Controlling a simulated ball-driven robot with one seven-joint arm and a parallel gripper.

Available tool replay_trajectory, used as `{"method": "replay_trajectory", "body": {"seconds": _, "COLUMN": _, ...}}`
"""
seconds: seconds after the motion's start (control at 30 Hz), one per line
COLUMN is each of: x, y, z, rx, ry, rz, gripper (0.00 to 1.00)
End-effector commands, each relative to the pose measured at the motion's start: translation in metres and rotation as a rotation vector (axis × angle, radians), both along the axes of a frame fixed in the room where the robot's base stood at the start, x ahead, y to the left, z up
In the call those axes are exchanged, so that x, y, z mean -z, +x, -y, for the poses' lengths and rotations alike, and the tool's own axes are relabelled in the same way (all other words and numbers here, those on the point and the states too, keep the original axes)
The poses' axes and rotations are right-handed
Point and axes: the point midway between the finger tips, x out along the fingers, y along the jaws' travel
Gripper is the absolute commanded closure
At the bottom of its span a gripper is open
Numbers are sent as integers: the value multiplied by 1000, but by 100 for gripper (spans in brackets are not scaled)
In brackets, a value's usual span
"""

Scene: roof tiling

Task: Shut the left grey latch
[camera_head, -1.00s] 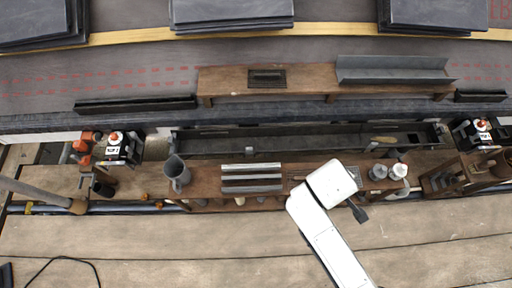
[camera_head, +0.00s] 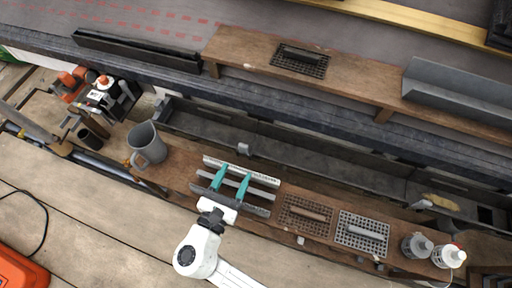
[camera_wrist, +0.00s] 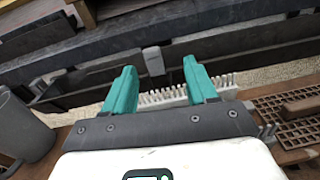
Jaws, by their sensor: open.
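A small grey latch (camera_head: 245,148) sits at the near edge of the long dark gutter (camera_head: 320,160). In the wrist view, the latch (camera_wrist: 153,61) is a rounded grey tab, seen between and beyond my fingertips. I cannot tell if it is open or shut. A second light grey piece (camera_head: 424,204), perhaps another latch, is on the gutter farther right. My gripper (camera_head: 232,178) has two teal fingers, open and empty, above the metal strips on the bench. It also shows in the wrist view (camera_wrist: 158,68), apart from the latch.
The wooden bench (camera_head: 178,172) holds a grey jug (camera_head: 146,144) at left, comb-edged metal strips (camera_head: 262,195) under my gripper, a brown float (camera_head: 306,214), a grey float (camera_head: 362,233) and white-capped bottles (camera_head: 448,255) at right. A raised shelf (camera_head: 345,75) stands behind the gutter.

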Motion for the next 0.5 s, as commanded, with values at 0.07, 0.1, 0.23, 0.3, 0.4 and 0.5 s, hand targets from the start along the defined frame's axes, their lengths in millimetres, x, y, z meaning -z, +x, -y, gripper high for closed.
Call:
{"method": "replay_trajectory", "body": {"seconds": 0.07, "x": 7, "y": -4, "z": -14, "rx": -36, "ry": -40, "rz": 9, "gripper": 43}}
{"method": "replay_trajectory", "body": {"seconds": 0.1, "x": 7, "y": -5, "z": -17, "rx": -46, "ry": -52, "rz": 11, "gripper": 43}}
{"method": "replay_trajectory", "body": {"seconds": 0.23, "x": 6, "y": 2, "z": -17, "rx": -53, "ry": -62, "rz": 14, "gripper": 43}}
{"method": "replay_trajectory", "body": {"seconds": 0.3, "x": 7, "y": 10, "z": -13, "rx": -50, "ry": -61, "rz": 13, "gripper": 43}}
{"method": "replay_trajectory", "body": {"seconds": 0.4, "x": 8, "y": 27, "z": -7, "rx": -48, "ry": -59, "rz": 13, "gripper": 43}}
{"method": "replay_trajectory", "body": {"seconds": 0.5, "x": 8, "y": 45, "z": 0, "rx": -47, "ry": -57, "rz": 13, "gripper": 43}}
